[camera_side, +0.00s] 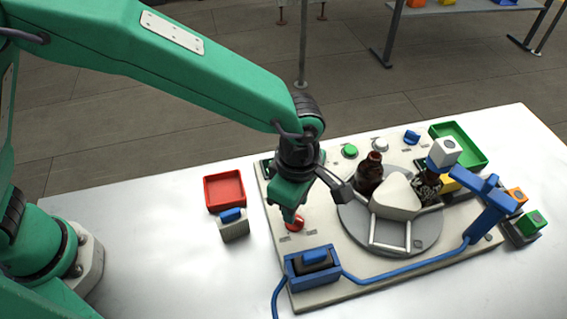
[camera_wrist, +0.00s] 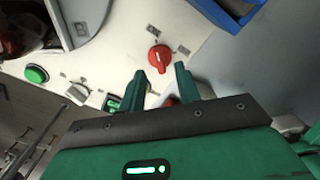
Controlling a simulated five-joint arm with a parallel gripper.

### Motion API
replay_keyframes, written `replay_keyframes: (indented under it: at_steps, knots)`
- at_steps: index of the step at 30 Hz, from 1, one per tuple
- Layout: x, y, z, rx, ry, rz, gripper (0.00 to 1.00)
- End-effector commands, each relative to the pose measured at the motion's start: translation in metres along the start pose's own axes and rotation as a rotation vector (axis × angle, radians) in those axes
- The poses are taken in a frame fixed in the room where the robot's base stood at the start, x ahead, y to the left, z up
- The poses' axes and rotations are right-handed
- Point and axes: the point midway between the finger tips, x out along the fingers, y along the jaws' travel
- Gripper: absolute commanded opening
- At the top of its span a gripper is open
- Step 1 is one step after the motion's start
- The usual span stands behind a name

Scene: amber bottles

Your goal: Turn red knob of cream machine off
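The cream machine (camera_side: 372,277) is a flat panel on the white table, with a grey turntable on it. Its red knob (camera_side: 297,224) sits near the panel's left edge, partly hidden by my gripper (camera_side: 288,214). In the wrist view the red knob (camera_wrist: 159,57) shows whole, with a ridge across its round face. There my gripper (camera_wrist: 160,74) is open, with its two green fingers apart and nothing held between them. The knob appears just beyond the fingertips, roughly in line with the gap. I cannot tell whether a finger touches it.
Dark amber bottles (camera_side: 369,174) stand on the turntable (camera_side: 432,232). A green button (camera_side: 349,151) is on the far side. A blue switch box (camera_side: 312,265) with a cable is in front of the knob. A red tray (camera_side: 224,190) is at left, a green tray (camera_side: 462,147) at back right.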

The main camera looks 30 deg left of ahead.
Motion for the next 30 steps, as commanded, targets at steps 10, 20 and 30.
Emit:
replay_keyframes:
  at_steps: [10, 20, 30]
  knots:
    - [0.032, 0.000, 0.000, 0.000, 0.000, 0.000, 0.33]
    - [0.034, 0.000, 0.000, 0.000, -0.001, 0.001, 0.33]
    - [0.034, 0.000, 0.000, 0.001, -0.001, 0.001, 0.00]
